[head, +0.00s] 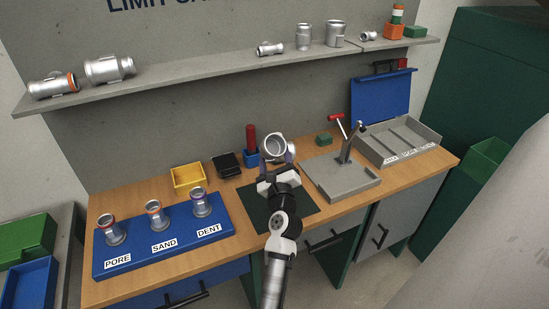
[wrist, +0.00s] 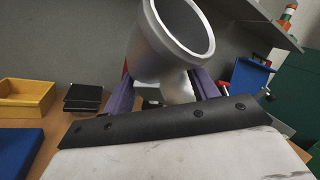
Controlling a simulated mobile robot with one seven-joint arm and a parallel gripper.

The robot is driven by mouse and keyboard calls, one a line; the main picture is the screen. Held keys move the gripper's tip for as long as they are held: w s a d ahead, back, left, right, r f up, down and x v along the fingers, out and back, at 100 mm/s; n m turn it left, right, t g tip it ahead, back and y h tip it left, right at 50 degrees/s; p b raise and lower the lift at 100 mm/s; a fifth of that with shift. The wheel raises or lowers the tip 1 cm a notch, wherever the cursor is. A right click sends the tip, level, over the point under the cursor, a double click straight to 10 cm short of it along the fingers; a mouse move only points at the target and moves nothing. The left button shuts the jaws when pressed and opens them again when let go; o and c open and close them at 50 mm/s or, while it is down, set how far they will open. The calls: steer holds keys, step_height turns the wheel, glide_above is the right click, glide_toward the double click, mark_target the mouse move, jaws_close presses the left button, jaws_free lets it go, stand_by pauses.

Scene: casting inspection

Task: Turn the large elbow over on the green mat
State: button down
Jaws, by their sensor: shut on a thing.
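The large elbow (head: 275,147) is a silver metal fitting held in my gripper (head: 276,172) above the back part of the green mat (head: 256,213). In the wrist view the elbow (wrist: 172,45) shows its wide open mouth tilted up and towards the right, with a narrower part below between the purple fingers of my gripper (wrist: 165,95). The fingers are shut on that lower part. The elbow looks clear of the mat, though my arm hides much of the mat and the exact height cannot be told.
A blue board (head: 166,236) with several labelled fittings is left of the mat. A grey stand (head: 340,178) with a post is close on the right. A yellow bin (head: 187,178), black box (head: 227,165) and red-handled tool in a blue block (head: 251,146) stand behind. A shelf (head: 200,84) runs above.

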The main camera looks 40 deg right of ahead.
steer(key=shift+s+r, duration=0.1)
steer(key=shift+r, duration=0.05)
step_height(320, 180, down, 10)
steer(key=b, duration=0.8)
steer(key=shift+b, duration=0.3)
steer(key=shift+f+b, duration=0.9)
steer(key=shift+f, duration=0.2)
stand_by(0.6)
steer(key=shift+c, duration=1.8)
jaws_free()
steer(key=shift+f, duration=0.25)
steer(key=shift+s, duration=0.15)
